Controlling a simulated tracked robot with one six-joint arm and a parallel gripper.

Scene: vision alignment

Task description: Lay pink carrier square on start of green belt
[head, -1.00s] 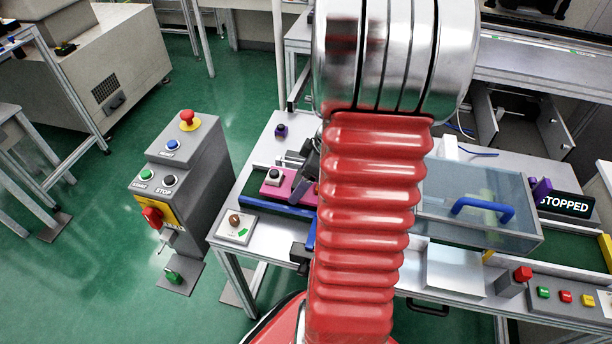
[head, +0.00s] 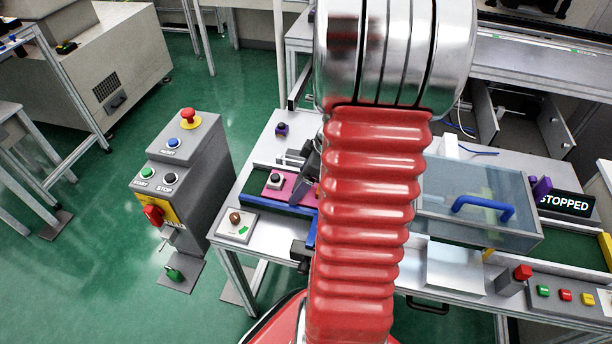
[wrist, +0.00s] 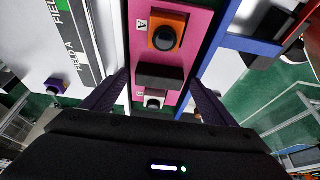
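The pink carrier square (head: 290,190) lies at the left start of the green belt (head: 263,182), behind a blue rail. A white block with a black knob (head: 275,180) sits on its left end. In the wrist view the carrier (wrist: 188,52) also bears an orange block with a black knob (wrist: 166,37), beside a label A, and a dark grip block (wrist: 160,76). My gripper (wrist: 160,84) has its two fingers apart, one on each side of the grip block, with narrow gaps showing. In the head view my arm hides the gripper and the carrier's right part.
A grey control pillar (head: 185,190) stands left of the table. A plate with a brown knob and green arrow (head: 237,223) is at the table's front left corner. A small purple piece (head: 281,130) lies behind the belt. A clear-walled box with a blue handle (head: 483,208) covers the belt further right.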

